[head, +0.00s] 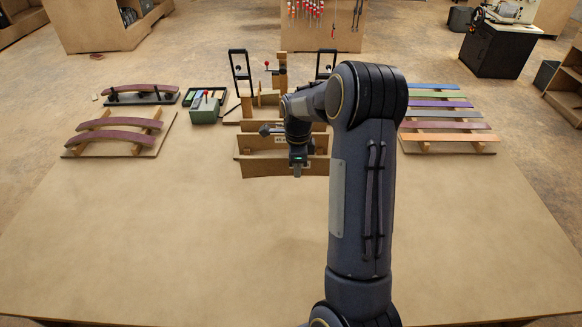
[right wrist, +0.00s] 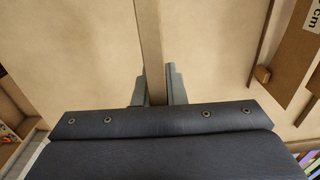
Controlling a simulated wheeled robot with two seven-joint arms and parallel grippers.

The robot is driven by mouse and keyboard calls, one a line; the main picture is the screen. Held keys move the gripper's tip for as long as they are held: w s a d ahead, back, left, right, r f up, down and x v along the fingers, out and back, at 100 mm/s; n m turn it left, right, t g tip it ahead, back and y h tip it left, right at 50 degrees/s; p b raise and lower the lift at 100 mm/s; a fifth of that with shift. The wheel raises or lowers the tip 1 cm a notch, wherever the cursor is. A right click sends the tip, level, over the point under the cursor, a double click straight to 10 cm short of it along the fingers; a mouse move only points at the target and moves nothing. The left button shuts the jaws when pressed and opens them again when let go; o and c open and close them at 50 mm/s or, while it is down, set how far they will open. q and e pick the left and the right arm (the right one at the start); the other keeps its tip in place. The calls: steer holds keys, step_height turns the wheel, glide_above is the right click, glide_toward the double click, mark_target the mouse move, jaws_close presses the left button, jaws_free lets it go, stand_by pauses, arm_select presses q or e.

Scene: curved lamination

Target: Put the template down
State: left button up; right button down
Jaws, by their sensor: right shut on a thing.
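My right gripper (head: 297,172) reaches in over the middle of the table, pointing down in front of the wooden stand. In the right wrist view its two fingers (right wrist: 154,88) are shut on the edge of a thin, pale brown board, the template (right wrist: 149,40). In the head view the template (head: 262,168) looks like a long, upright strip across the front of the stand. My arm hides part of it, and I cannot tell whether its lower edge touches the table. My left gripper is not in view.
The wooden stand (head: 247,142) is behind the gripper. Coloured slats (head: 450,138) lie on supports at right. The table's front (head: 170,240) is clear.

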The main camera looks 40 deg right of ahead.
steer(key=w+d+f, duration=0.4)
steer(key=w+d+f+b, duration=0.1)
steer(key=w+d+f, duration=0.3)
steer(key=shift+w+f+b, duration=0.2)
steer(key=shift+f+b, duration=0.1)
steer(key=shift+w+d+f, duration=0.1)
steer(key=shift+f, duration=0.1)
steer(key=shift+w+f+b, duration=0.1)
steer(key=shift+f+b, duration=0.7)
steer(key=shift+f, duration=0.75)
steer(key=shift+f, duration=0.15)
steer(key=c, duration=1.5)
jaws_free()
